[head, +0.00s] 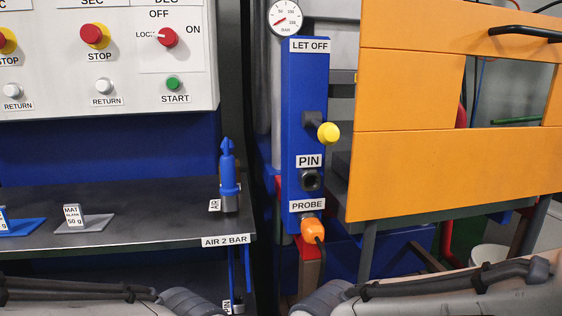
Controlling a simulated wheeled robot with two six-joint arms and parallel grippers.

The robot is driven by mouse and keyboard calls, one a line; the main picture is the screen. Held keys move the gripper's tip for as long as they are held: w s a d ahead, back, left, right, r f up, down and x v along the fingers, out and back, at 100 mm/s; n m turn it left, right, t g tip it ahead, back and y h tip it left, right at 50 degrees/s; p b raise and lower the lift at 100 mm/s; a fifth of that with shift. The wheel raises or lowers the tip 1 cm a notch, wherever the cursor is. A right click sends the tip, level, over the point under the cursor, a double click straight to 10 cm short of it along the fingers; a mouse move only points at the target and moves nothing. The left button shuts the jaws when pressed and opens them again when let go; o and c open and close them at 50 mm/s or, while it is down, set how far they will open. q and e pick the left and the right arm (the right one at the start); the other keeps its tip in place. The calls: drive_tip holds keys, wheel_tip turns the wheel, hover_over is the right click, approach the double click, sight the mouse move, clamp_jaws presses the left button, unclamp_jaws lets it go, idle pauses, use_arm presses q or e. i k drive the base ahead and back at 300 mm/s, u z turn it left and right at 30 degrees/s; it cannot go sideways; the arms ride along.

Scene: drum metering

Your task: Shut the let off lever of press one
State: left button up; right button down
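The let off lever has a yellow round knob (328,133) on a dark pivot (312,118). It is on the front of a blue upright post (304,80) labelled LET OFF, right of the middle in the head view. The knob sits to the right of the pivot and slightly lower. Nothing touches the lever. Parts of my two arms show along the bottom edge, but neither gripper's fingers are visible.
A pressure gauge (285,18) tops the post; a PIN socket (310,180) and orange probe plug (313,230) are below the lever. An open-framed orange guard (405,185) stands close right. Left are a control panel (60,75) and a dark shelf (130,230) with a blue air fitting (228,170).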

sight(328, 133)
drive_tip(key=u, duration=2.1)
drive_tip(key=k, duration=0.6)
drive_tip(key=z, duration=2.45)
